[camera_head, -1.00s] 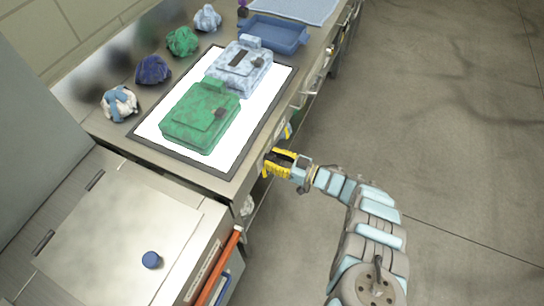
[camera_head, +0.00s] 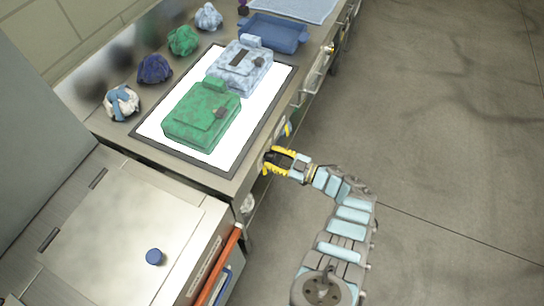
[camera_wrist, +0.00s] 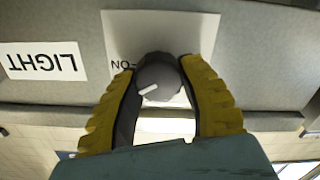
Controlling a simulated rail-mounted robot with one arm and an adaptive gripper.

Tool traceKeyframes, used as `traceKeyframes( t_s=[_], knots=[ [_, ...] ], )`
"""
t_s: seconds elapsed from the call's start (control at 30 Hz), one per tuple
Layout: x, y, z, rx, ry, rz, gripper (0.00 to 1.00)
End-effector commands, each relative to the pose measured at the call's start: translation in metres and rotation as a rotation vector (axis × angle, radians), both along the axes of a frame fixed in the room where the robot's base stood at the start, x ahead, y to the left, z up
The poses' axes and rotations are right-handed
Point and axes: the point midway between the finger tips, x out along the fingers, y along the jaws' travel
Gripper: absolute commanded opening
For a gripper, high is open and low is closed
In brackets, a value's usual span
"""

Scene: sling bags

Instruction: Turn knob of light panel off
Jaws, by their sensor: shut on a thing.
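The dark grey round knob (camera_wrist: 158,78) of the light panel sits between the two yellow ribbed fingers of my gripper (camera_wrist: 160,92) in the wrist view. My gripper is shut on the knob from both sides. A white pointer line on the knob points to the lower left in that view. The white panel plate (camera_wrist: 125,32) behind it shows "ON" upside down, partly covered by the knob and a finger. A "LIGHT" label (camera_wrist: 42,61), also upside down, is at the left. In the head view my gripper (camera_head: 268,162) is at the bench's front face, and the knob is hidden.
Above, the lit white panel (camera_head: 225,158) on the bench bears a green bag (camera_head: 195,120) and a light blue bag (camera_head: 240,68). Several crumpled bags lie behind it. A blue tray (camera_head: 275,34) stands farther along. The floor at the right is clear.

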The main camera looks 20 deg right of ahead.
Motion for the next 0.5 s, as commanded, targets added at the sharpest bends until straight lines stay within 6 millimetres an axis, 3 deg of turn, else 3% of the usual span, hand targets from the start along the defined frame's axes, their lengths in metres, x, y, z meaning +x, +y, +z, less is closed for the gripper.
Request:
traceKeyframes(
  t_s=[0.5],
  knots=[
    [-0.0001,0.0014,-0.0006,-0.118,-0.112,0.003,0.05]
  ],
)
